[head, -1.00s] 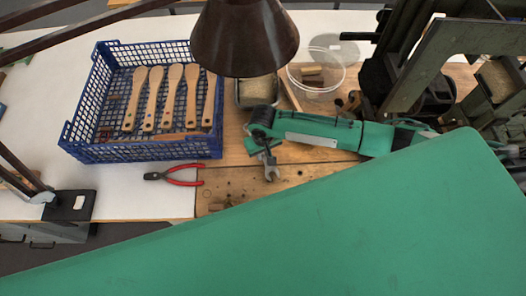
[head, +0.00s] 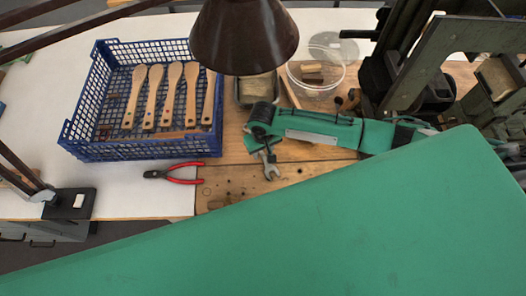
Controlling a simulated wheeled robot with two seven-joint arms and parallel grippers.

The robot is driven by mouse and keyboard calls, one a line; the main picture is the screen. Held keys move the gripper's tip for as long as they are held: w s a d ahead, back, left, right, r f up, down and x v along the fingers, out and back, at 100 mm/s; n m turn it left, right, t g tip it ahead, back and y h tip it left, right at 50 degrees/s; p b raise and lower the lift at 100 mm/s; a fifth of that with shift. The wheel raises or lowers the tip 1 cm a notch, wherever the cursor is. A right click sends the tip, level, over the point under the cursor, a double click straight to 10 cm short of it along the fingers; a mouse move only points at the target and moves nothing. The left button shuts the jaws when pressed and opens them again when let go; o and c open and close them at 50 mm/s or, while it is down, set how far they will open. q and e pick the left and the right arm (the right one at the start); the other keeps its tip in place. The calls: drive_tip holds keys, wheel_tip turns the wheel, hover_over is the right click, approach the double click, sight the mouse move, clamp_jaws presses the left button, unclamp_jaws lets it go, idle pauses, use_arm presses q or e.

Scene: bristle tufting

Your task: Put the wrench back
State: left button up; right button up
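The wrench (head: 271,171) is a small grey metal tool on or just above the wooden board; its open jaw points towards the front. Its other end is hidden under my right gripper (head: 266,151). My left gripper is not in view.
A blue crate (head: 140,153) with several wooden brush handles stands to the left. Red-handled pliers (head: 184,180) lie in front of it. A brown lampshade (head: 243,35) hangs above. Dark machinery (head: 425,75) fills the right.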

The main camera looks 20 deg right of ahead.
sight(263, 155)
wheel_tip(263, 155, up, 6)
drive_tip(key=shift+r+b, duration=0.25)
drive_tip(key=shift+b, duration=0.3)
